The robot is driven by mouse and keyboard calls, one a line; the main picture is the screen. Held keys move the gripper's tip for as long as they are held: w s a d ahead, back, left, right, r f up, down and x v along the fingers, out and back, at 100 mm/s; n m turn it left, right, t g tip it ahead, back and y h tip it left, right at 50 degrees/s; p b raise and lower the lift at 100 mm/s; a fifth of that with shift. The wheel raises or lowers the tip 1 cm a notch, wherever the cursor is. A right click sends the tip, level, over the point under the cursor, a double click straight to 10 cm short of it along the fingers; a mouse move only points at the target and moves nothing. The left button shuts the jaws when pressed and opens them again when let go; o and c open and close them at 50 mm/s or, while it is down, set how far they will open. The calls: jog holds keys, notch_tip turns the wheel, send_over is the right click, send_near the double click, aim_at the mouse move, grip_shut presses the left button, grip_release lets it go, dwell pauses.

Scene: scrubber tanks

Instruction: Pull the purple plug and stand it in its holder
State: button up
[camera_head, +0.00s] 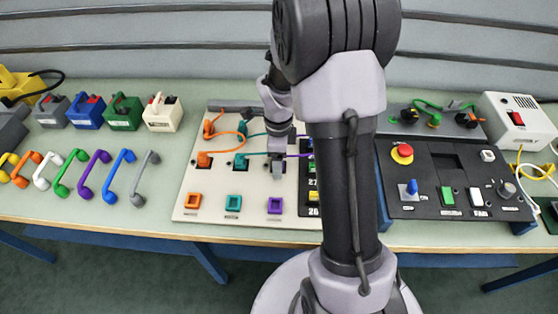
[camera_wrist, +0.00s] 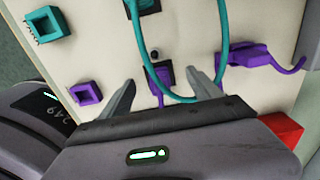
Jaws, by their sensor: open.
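The purple holder (camera_head: 275,205), an open square frame, stands empty at the front right of the pale board. It also shows in the wrist view (camera_wrist: 86,93). A purple plug (camera_wrist: 166,74) shows at a dark socket between my fingertips, partly covered by a teal cable crossing in front. Another purple connector (camera_wrist: 247,55) with a purple cable lies farther right in the wrist view. My gripper (camera_head: 278,172) is open and empty, pointing down over the board. In the wrist view its fingers (camera_wrist: 162,77) stand on either side of the socket; contact cannot be told.
The teal cable (camera_wrist: 188,97) loops across the space between my fingers. Orange (camera_head: 193,201) and teal (camera_head: 233,203) holders stand left of the purple one. A black control panel (camera_head: 455,185) stands right of my arm. Coloured handles (camera_head: 100,170) lie at the left.

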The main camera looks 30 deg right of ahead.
jog(key=shift+r, duration=0.1)
notch_tip(320, 180, up, 17)
jog(key=p, duration=0.6)
jog(key=shift+r, duration=0.15)
